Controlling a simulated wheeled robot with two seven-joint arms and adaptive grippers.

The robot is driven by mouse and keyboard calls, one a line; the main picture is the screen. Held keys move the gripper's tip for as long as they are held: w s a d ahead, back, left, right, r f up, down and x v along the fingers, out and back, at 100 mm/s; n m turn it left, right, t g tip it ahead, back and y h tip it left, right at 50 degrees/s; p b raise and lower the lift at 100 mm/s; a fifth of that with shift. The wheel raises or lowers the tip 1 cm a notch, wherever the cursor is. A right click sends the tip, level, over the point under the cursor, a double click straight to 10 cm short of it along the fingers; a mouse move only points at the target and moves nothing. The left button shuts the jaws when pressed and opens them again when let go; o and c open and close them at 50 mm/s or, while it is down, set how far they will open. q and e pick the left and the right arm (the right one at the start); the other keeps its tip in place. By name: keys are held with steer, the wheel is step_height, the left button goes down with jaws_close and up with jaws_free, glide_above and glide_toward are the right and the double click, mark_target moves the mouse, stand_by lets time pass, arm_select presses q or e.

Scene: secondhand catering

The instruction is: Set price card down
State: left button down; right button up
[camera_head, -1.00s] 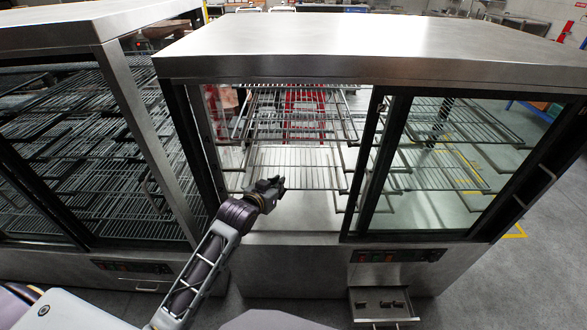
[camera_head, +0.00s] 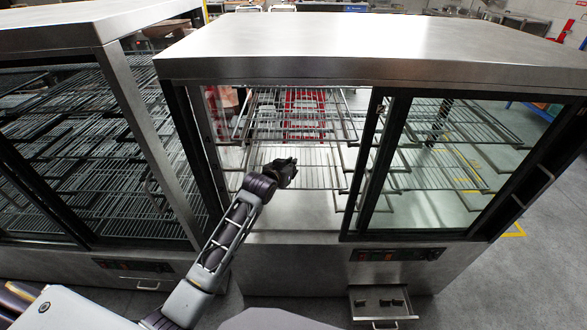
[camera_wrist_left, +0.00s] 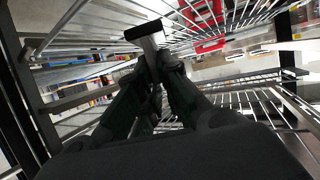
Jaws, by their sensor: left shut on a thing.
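My left gripper (camera_head: 286,172) reaches through the open front of the middle steel display cabinet, by its wire shelves. In the left wrist view, my gripper's fingers (camera_wrist_left: 155,66) come together on a small pale piece with a dark top edge, which I take to be the price card (camera_wrist_left: 147,33). It sticks out beyond the fingertips, in front of the wire racks. Its printed face cannot be made out, and in the head view it is too small to tell from the gripper. My right gripper is not in view.
The cabinet (camera_head: 360,50) has wire shelves (camera_head: 315,175) and a dark-framed glass door (camera_head: 440,170) on the right. A bare steel floor (camera_head: 300,215) lies below the shelves. An open drawer (camera_head: 383,318) with small dark pieces juts out below. Another racked cabinet (camera_head: 75,150) stands left.

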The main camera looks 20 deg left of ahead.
arm_select(q)
steer(key=shift+w+d, duration=0.15)
steer(key=shift+w, duration=1.35)
steer(key=shift+f, duration=1.75)
steer(key=shift+f, duration=0.1)
steer(key=c, duration=1.6)
jaws_free()
steer(key=shift+v, duration=6.1)
